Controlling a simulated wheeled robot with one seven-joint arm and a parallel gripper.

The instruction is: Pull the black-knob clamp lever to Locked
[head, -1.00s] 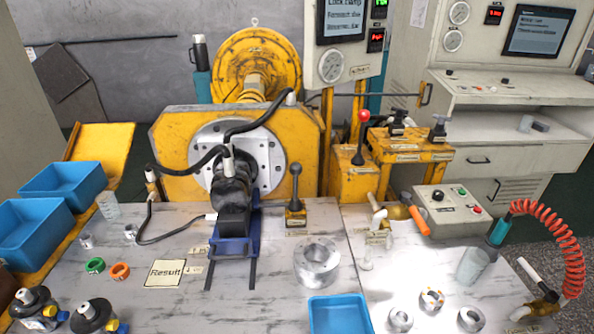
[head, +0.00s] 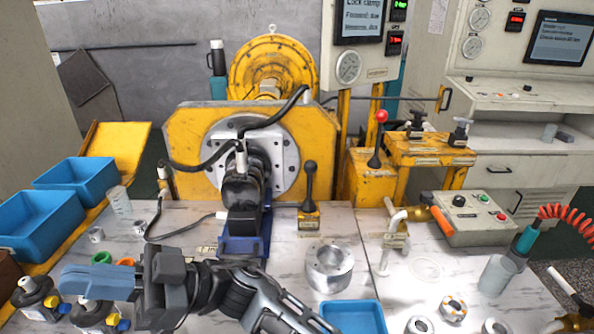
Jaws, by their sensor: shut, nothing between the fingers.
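The black-knob clamp lever (head: 310,186) stands nearly upright on a small yellow base (head: 309,221) at the middle of the bench. The label on its base is too small to read. My gripper (head: 68,282) is at the lower left with its blue fingers shut and empty, pointing left. It is well to the left of the lever and nearer the front, not touching it. The dark motor (head: 242,190) sits beside the lever on its left, on a blue cradle (head: 240,245), against the yellow stand's round plate.
A metal ring block (head: 329,268) stands in front of the lever. A red-knob lever (head: 378,140) is behind it to the right. Black hoses (head: 195,167) reach the motor. Blue bins (head: 40,222) stand at the left. A blue tray (head: 352,316) is at the front.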

